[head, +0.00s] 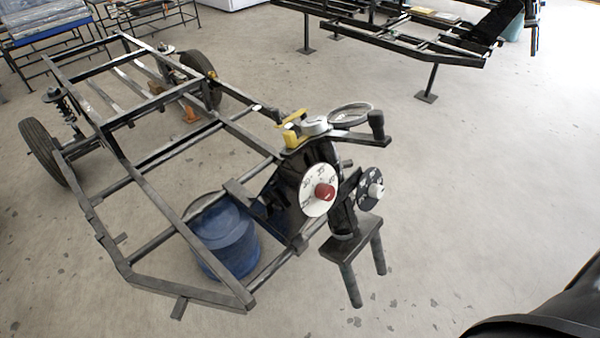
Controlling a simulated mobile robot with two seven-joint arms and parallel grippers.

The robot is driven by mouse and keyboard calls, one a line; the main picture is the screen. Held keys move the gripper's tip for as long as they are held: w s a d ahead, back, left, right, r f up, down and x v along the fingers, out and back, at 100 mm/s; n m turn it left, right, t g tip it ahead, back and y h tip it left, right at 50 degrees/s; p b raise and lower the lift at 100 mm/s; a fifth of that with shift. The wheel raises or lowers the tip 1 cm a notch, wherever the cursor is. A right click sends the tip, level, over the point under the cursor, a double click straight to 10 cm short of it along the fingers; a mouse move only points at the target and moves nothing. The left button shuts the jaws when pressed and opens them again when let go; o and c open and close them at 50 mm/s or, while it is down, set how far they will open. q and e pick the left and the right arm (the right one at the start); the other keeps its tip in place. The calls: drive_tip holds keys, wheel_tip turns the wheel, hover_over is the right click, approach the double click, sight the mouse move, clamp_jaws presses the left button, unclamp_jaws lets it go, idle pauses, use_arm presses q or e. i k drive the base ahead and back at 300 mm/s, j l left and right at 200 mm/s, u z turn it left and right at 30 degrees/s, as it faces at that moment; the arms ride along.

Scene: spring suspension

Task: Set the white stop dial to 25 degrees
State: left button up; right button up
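The white stop dial (313,204) is a round white disc with dark markings and a red knob (325,192) at its centre. It faces forward on a dark mechanism at the front right corner of the metal frame (165,200). The markings are too small to read surely, so I cannot tell its setting. Nothing touches the dial. Neither of my grippers is in view.
A black dial with a grey knob (376,190) sits just right of the white one. Above are yellow parts (292,136), a ring (350,113) and a black handle (376,125). A blue drum (226,235) stands under the frame.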

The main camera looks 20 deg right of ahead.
sight(376, 190)
drive_tip(key=z, duration=1.55)
drive_tip(key=l+u, duration=0.1)
drive_tip(key=u, duration=0.3)
drive_tip(key=l+u, duration=0.1)
drive_tip(key=u, duration=0.35)
drive_tip(key=i+l+u, duration=0.1)
drive_tip(key=u, duration=0.3)
drive_tip(key=l+u, duration=0.2)
drive_tip(key=l, duration=0.2)
drive_tip(key=l+u, duration=0.15)
drive_tip(key=l, duration=0.25)
drive_tip(key=k+l+u, duration=0.2)
drive_tip(key=l, duration=0.15)
drive_tip(key=l+u, duration=0.15)
drive_tip(key=l, duration=0.25)
drive_tip(key=k+l+u, duration=0.2)
drive_tip(key=l, duration=0.15)
drive_tip(key=k+l+u, duration=0.2)
drive_tip(key=l, duration=0.2)
drive_tip(key=i, duration=0.1)
